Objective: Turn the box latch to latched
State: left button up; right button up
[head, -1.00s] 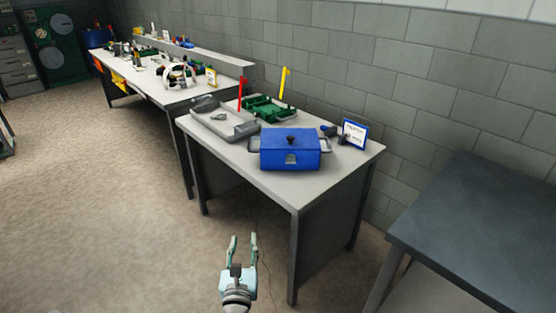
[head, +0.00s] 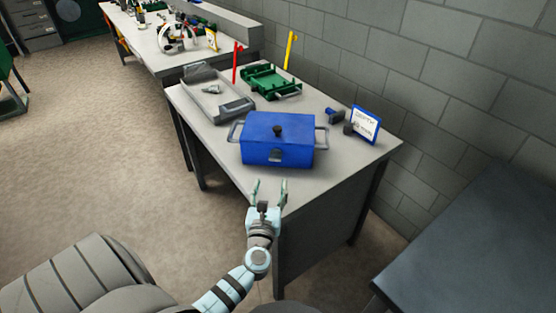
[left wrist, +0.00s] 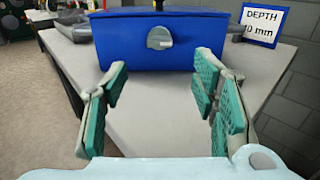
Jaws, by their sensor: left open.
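A blue box (head: 277,144) with a dark knob on its lid and a metal handle on each side stands on the grey-topped table. Its latch (head: 277,155) is a small grey knob on the front face; in the left wrist view the latch (left wrist: 159,38) is a rounded grey piece with a raised bar, high on the blue front. My left gripper (head: 269,184) is open and empty at the table's front edge, short of the box and apart from it. In the left wrist view its green-padded fingers (left wrist: 160,95) stand wide apart below the latch. My right gripper is not in view.
A grey tray (head: 238,107) and a green rack (head: 262,80) stand behind and left of the box. A blue-framed sign (head: 366,124) reading DEPTH stands to the right. A dark table (head: 480,230) is at the right. The tabletop before the box is clear.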

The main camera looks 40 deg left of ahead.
aim_at(275, 160)
pick_arm(q)
jog(key=b+x, duration=0.1)
jog(key=x, duration=0.9)
jog(key=shift+w+a+f+b, duration=0.15)
jog(key=shift+b, duration=0.25)
jog(key=shift+w+a, duration=0.15)
jog(key=shift+w, duration=0.05)
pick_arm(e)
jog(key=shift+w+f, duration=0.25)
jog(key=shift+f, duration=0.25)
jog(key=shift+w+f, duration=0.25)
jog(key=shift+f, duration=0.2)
pick_arm(q)
jog(key=shift+c, duration=0.2)
jog(key=c, duration=1.1)
